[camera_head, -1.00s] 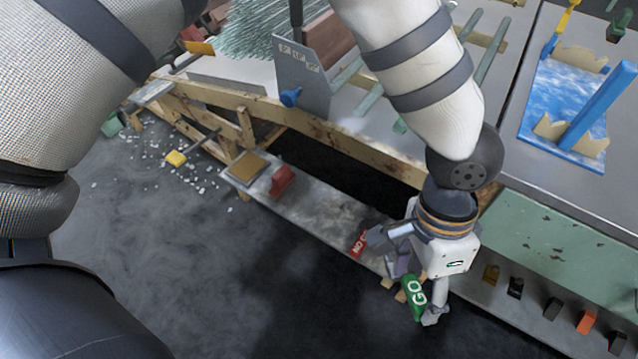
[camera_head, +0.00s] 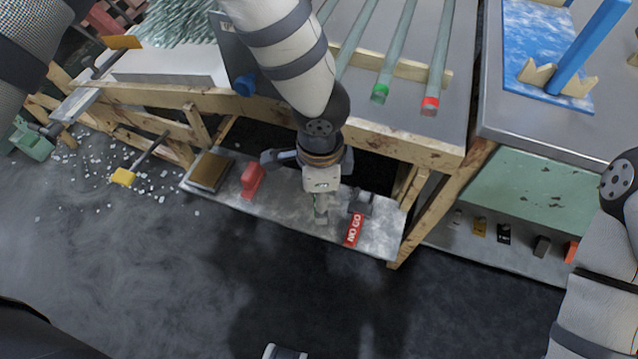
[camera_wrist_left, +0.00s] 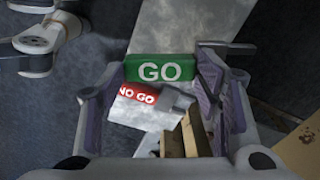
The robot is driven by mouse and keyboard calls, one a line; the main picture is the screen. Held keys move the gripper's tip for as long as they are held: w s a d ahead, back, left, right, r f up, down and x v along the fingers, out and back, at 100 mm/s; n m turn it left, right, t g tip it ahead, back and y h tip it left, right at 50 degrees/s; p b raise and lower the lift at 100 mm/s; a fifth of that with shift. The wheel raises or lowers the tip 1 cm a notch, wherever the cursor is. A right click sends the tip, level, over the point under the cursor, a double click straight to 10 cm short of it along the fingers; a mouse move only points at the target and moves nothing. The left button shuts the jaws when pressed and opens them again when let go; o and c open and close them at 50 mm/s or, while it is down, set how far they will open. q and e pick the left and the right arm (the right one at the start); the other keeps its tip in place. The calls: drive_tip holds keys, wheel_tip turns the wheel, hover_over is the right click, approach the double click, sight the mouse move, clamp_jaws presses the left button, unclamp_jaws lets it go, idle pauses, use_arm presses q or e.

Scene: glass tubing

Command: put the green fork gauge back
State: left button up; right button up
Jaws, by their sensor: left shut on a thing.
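My left gripper (camera_head: 320,214) is over the low grey shelf (camera_head: 290,205), left of the red NO GO gauge (camera_head: 353,231). In the left wrist view it is shut on the green GO fork gauge (camera_wrist_left: 160,69), held crosswise between the fingers. In the head view I cannot make out the green gauge; the gripper seems to hide it. The red NO GO gauge, with its grey fork, lies on the shelf and shows just below the green one in the wrist view (camera_wrist_left: 137,95). My right arm shows at the right edge; its gripper is not clearly visible.
A red block (camera_head: 252,180) and a brown pad (camera_head: 209,171) sit on the shelf's left part. Glass tubes (camera_head: 440,55) lie on the bench above. The dark floor in front is open.

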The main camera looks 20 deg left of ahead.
use_arm(q)
drive_tip(key=shift+w+a+f, duration=0.25)
drive_tip(key=shift+f, duration=0.2)
drive_tip(key=shift+w+a+f, duration=0.25)
drive_tip(key=shift+f, duration=0.2)
drive_tip(key=f, duration=0.2)
drive_tip(key=f+b, duration=0.1)
drive_tip(key=shift+w+a+f, duration=0.2)
drive_tip(key=shift+a+f, duration=0.05)
drive_tip(key=shift+f, duration=0.1)
drive_tip(key=shift+c, duration=0.8)
use_arm(e)
drive_tip(key=shift+s+f, duration=0.45)
drive_tip(key=shift+f, duration=0.1)
use_arm(q)
drive_tip(key=o, duration=1.5)
